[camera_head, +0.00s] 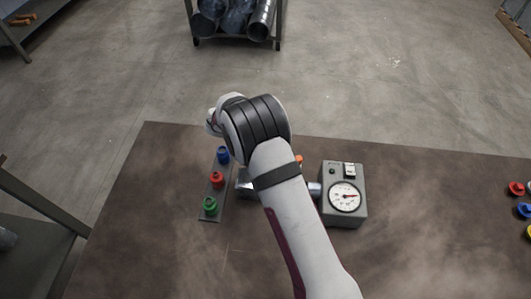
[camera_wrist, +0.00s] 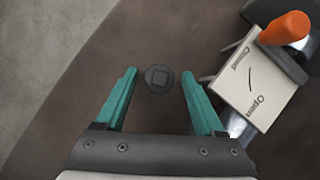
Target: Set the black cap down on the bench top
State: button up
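The black cap (camera_wrist: 159,82) shows in the wrist view as a small dark disc with a square in its middle. It appears to lie flat on the brown bench top (camera_wrist: 60,110). My gripper (camera_wrist: 159,73) is open, with one teal finger on each side of the cap and a clear gap to it on both sides. How high the fingertips are above the bench is hard to tell. In the head view my arm hides the cap and the fingers; the bench top (camera_head: 130,230) is seen there too.
A plate marked Closed and Open (camera_wrist: 252,82) and an orange handle (camera_wrist: 285,27) stand close right of my gripper. In the head view, a plate with blue, red and green caps (camera_head: 213,193) is left and a gauge box (camera_head: 343,195) right of my arm. The front left bench is clear.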

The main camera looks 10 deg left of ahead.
jog(key=v, duration=1.2)
jog(key=s+d+r+m+g+y, duration=0.35)
jog(key=s+d+r+m, duration=0.75)
jog(key=s+d+m, duration=0.45)
jog(key=s+d+m+y, duration=0.2)
jog(key=s+m+y, duration=0.1)
jog(key=s+m, duration=1.1)
jog(key=shift+s+f+m, duration=0.15)
jog(key=shift+f+m, duration=0.05)
jog(key=shift+m, duration=0.25)
